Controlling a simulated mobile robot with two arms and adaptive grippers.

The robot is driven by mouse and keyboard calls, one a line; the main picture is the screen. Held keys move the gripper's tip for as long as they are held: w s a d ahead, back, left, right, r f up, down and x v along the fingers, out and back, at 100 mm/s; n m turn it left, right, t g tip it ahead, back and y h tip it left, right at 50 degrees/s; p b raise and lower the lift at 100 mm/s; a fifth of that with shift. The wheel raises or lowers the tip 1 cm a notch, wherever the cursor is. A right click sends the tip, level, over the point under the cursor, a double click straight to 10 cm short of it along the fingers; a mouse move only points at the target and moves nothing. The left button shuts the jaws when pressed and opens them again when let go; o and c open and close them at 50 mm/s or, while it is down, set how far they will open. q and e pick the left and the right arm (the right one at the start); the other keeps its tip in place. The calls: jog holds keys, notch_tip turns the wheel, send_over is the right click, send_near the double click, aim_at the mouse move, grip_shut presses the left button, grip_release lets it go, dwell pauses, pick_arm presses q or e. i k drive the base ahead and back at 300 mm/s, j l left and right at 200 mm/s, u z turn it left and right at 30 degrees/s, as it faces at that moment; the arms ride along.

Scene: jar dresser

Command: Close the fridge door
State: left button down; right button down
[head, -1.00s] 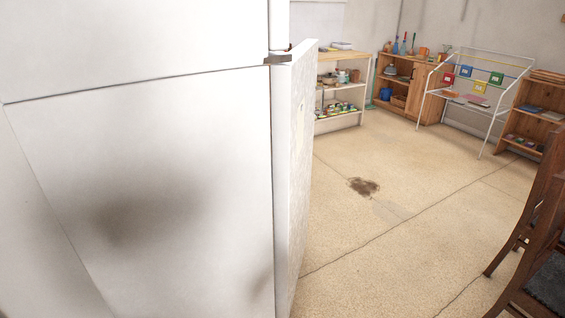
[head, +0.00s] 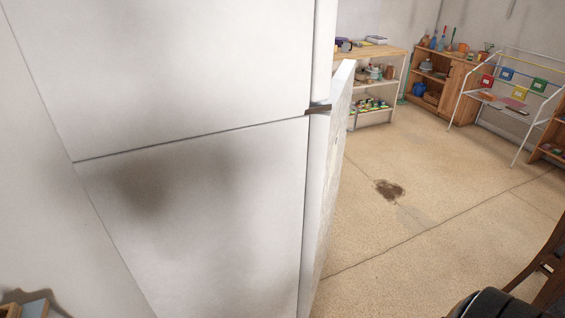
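The white fridge (head: 200,200) fills the left and middle of the head view, its side wall facing me with dark smudges. A seam splits an upper and a lower section. The lower fridge door (head: 334,170) stands out at the fridge's right edge, below a dark hinge (head: 318,108). It is seen nearly edge-on and looks open, but how wide is hard to tell. The upper door (head: 325,50) shows as a narrow strip and looks shut. Neither gripper is in view.
Tan floor with a dark stain (head: 389,189) lies open right of the door. A brown chair (head: 545,265) stands at the lower right. Shelves (head: 372,85), a wooden cabinet (head: 440,75) and a white rack (head: 510,90) line the back. A wooden item (head: 25,303) shows at the lower left.

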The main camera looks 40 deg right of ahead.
aim_at(327, 129)
jog(key=u, duration=0.4)
jog(key=i+l+u, duration=0.1)
jog(key=u, duration=0.3)
jog(key=l+u, duration=0.2)
jog(key=u, duration=0.2)
jog(key=l+z, duration=0.1)
jog(key=l, duration=0.3)
jog(key=i+l+z, duration=0.1)
jog(key=l, duration=0.3)
jog(key=i+l+z, duration=0.1)
jog(key=l, duration=0.25)
jog(key=k+l+z, duration=0.1)
jog(key=l+z, duration=0.3)
jog(key=l, duration=0.2)
jog(key=l+z, duration=0.4)
jog(key=l, duration=0.2)
jog(key=l+u, duration=0.2)
jog(key=l, duration=0.4)
jog(key=k+l+u, duration=0.2)
jog(key=l, duration=0.4)
jog(key=i+l+z, duration=0.15)
jog(key=l, duration=0.25)
jog(key=l+z, duration=0.1)
jog(key=l, duration=0.25)
